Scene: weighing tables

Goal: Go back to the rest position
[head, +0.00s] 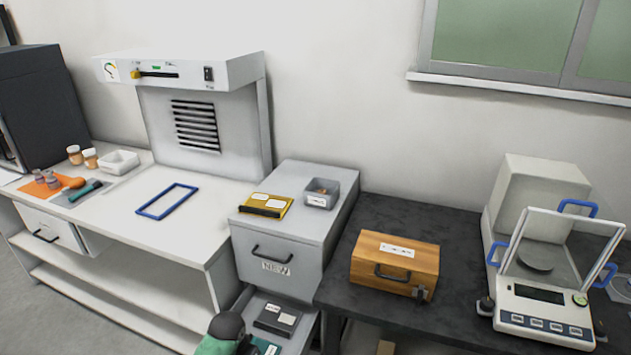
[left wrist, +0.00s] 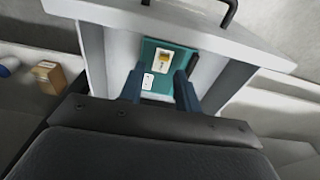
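My left gripper (left wrist: 159,88) shows in the left wrist view with its two dark blue fingers apart. It points into the open drawer (left wrist: 231,88) of the grey cabinet. A teal box (left wrist: 153,56) with white and yellow labels lies in the drawer, seen beyond and between the fingers; I see no finger closed on it. In the head view part of my left arm (head: 226,334) shows at the bottom edge by the drawer, and its fingers are hidden. The teal box (head: 268,347) is partly cut off there. My right gripper is in neither view.
A black box (head: 278,319) lies in the drawer. A yellow box (head: 266,205) and a grey tray (head: 321,193) sit on the cabinet (head: 283,232). A wooden box (head: 394,264) and a balance (head: 541,310) stand on the dark table (head: 457,262). A white bench (head: 150,235) stands left.

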